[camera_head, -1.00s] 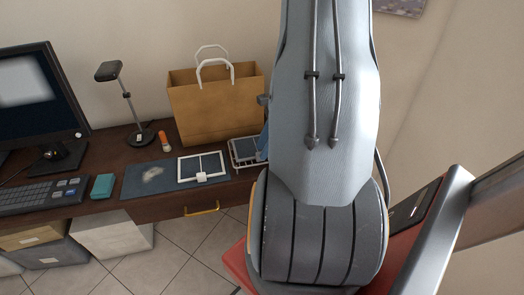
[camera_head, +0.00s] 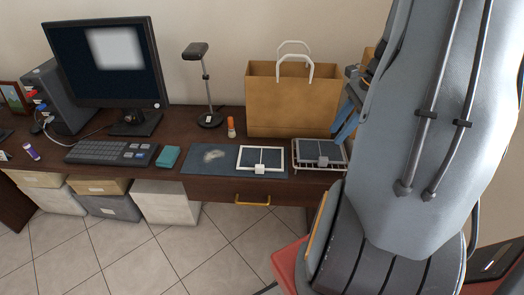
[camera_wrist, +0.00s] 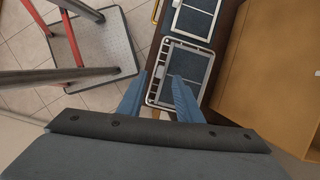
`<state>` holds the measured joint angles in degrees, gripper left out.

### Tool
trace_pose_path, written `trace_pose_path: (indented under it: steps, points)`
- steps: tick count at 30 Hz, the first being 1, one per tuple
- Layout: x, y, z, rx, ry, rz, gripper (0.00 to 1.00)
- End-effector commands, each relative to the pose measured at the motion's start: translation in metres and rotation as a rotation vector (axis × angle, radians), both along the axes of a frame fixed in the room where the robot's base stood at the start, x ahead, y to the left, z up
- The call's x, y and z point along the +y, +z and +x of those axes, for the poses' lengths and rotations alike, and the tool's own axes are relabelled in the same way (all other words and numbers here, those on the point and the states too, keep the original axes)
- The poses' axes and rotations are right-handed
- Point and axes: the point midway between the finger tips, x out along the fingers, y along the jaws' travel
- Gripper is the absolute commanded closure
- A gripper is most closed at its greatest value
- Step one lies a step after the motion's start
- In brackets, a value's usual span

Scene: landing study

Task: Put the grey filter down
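The grey filter (camera_head: 318,151), a flat dark panel with a grey frame and a small pale tab, lies in a white wire rack (camera_head: 296,167) at the desk's right part. In the wrist view the grey filter (camera_wrist: 187,75) lies beyond and right of my fingers. My gripper (camera_head: 345,124) is above the rack's right side, its blue fingers pointing down. In the wrist view my gripper (camera_wrist: 158,77) has its fingers apart with nothing between them. The right finger overlaps part of the filter in that view; I cannot tell whether it touches.
A white-framed filter (camera_head: 262,157) lies on a dark blue mat (camera_head: 203,172) left of the rack. A paper bag (camera_head: 285,105) stands close behind the rack. A lamp (camera_head: 206,88), orange-capped bottle (camera_head: 231,128), teal box (camera_head: 168,157) and keyboard (camera_head: 110,152) are further left.

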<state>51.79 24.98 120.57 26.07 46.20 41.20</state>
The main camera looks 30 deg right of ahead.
Motion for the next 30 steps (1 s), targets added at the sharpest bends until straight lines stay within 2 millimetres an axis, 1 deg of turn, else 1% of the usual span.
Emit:
trace_pose_path:
  steps: [1,2,3,5,6,8,9,11,12,14,15,18,21,24,27,30]
  points:
    - [0.021,0.003,0.008,-0.005,0.099,-0.028,0.68]
    - [0.033,0.004,0.012,-0.009,0.165,-0.047,0.68]
    - [0.051,0.006,0.016,-0.017,0.262,-0.075,0.68]
    - [0.079,0.009,0.021,-0.03,0.417,-0.119,0.68]
    - [0.097,0.011,0.024,-0.041,0.521,-0.148,0.68]
    - [0.123,0.013,0.026,-0.059,0.678,-0.19,0.68]
    - [0.14,0.015,0.027,-0.07,0.783,-0.216,0.68]
    - [0.165,0.017,0.027,-0.092,0.941,-0.255,0.68]
    - [0.182,0.019,0.026,-0.108,1.045,-0.281,0.68]
    - [0.206,0.021,0.023,-0.133,1.203,-0.318,0.68]
    - [0.221,0.023,0.021,-0.152,1.307,-0.342,0.68]
    - [0.255,0.026,0.013,-0.196,1.543,-0.396,0.68]
    - [0.281,0.027,0.005,-0.236,1.732,-0.436,0.68]
    - [0.297,0.029,0.0,-0.263,1.855,-0.463,0.68]
    - [0.304,0.029,-0.003,-0.278,1.919,-0.477,0.68]
    - [0.306,0.029,-0.004,-0.282,1.938,-0.48,0.68]
